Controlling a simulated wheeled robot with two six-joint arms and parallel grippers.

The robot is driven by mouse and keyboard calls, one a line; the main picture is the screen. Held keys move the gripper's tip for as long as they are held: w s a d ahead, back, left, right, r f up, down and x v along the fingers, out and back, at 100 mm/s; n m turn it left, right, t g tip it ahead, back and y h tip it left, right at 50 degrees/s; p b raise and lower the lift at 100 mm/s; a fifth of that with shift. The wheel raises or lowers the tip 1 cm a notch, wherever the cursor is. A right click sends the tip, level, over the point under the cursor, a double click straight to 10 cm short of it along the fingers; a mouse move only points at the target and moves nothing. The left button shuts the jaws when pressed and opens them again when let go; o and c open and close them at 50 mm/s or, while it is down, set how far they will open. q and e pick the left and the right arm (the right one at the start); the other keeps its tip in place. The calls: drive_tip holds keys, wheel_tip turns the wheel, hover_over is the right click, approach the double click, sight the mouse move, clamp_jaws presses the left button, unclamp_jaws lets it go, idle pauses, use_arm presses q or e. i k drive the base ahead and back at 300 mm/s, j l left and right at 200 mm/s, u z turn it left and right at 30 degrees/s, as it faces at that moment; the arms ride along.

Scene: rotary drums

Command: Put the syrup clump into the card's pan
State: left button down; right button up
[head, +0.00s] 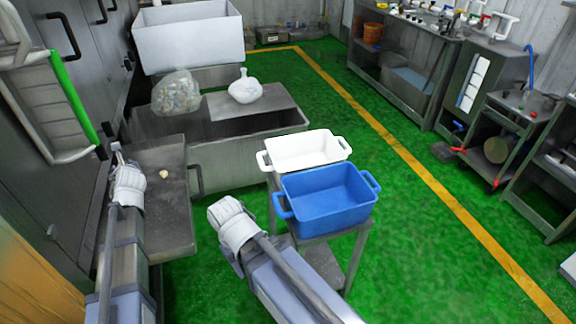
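A small tan lump (164,174), which may be the syrup clump, lies on the grey metal side table (165,220) at the left. A white pan (305,150) and a blue pan (325,200), both with side handles, stand side by side on a metal stand. No card is readable in this view. My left gripper (118,150) is just left of the tan lump, apart from it. My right gripper (214,208) is over the floor, left of the blue pan. I cannot tell whether the fingers of either gripper are apart, and I see nothing held.
Behind the side table is a large metal trough (225,155) with a clear bag (176,92) and a white sack (245,88) on its cover. A big white bin (188,40) stands farther back. Green floor (420,240) is open to the right.

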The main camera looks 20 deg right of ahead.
sight(293, 163)
drive_tip(key=l, duration=0.45)
drive_tip(key=i+l+z, duration=0.15)
drive_tip(key=l, duration=0.75)
drive_tip(key=i+l+z, duration=0.15)
drive_tip(key=l, duration=0.3)
drive_tip(key=i+l, duration=0.1)
drive_tip(key=l, duration=0.3)
drive_tip(key=i+l+z, duration=0.15)
drive_tip(key=l, duration=0.3)
drive_tip(key=i+l, duration=0.1)
drive_tip(key=l, duration=0.3)
drive_tip(key=z, duration=0.05)
